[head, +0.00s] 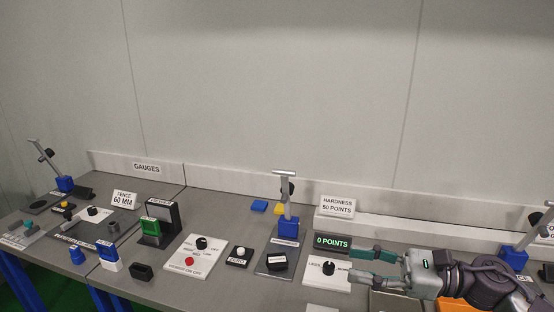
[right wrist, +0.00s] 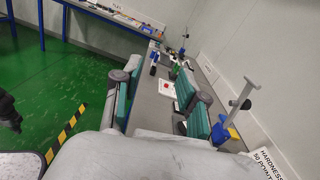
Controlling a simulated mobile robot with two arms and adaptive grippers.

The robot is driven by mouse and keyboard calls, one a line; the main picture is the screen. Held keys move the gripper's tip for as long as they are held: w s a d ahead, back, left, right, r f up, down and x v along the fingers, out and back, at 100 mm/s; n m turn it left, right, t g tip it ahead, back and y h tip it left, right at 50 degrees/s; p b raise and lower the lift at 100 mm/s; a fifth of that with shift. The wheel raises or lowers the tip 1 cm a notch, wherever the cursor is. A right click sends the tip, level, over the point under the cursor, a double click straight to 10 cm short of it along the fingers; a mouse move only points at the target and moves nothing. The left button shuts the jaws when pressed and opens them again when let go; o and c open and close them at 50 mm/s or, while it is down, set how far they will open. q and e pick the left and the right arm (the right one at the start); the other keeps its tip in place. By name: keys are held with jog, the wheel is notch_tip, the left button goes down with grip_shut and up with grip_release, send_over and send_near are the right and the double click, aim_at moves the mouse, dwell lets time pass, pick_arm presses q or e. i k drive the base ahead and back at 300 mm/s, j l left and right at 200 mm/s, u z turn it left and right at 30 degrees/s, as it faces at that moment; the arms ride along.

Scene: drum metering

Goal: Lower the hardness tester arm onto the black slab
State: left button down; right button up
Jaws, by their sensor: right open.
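The hardness tester stands right of centre in the head view, with a blue block (head: 288,228) on a grey plate. Its grey arm (head: 289,205) is raised nearly upright, with a T-shaped handle (head: 284,173) on top. The black slab (head: 277,262) lies on the plate in front of the block. My right gripper (head: 350,264) is open and empty, to the right of the tester, beside the dial panel. In the right wrist view the raised arm (right wrist: 242,97) shows at the right, outside the fingers.
A display (head: 332,243) reads 0 POINTS, below a HARDNESS 50 POINTS sign (head: 337,206). A white dial panel (head: 326,272) lies by my right fingers. A black-knob device (head: 239,257) and a red-button panel (head: 195,257) stand left of the tester. Similar lever stands are at both ends.

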aim_at(287, 188)
jog(key=i, duration=1.1)
